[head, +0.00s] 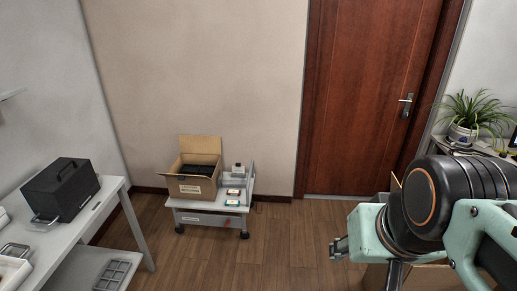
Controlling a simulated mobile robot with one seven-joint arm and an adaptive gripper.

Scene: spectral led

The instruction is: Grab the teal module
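Two small modules lie on the front right of the low wheeled cart (207,205) by the far wall. The nearer one (232,203) looks white with a teal tint, and the farther one (233,192) has a reddish part. They are too small for me to be sure which is the teal module. My gripper (338,248) shows at the right, at the end of my mint-green and black arm, well apart from the cart in the picture. Its fingers are small and seen from the side, so their opening is unclear.
An open cardboard box (194,178) with dark contents stands on the cart's left, and a grey device (239,171) behind the modules. A white bench (88,222) with a black case (64,188) is at left. Wooden floor (290,240) is clear before the cart.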

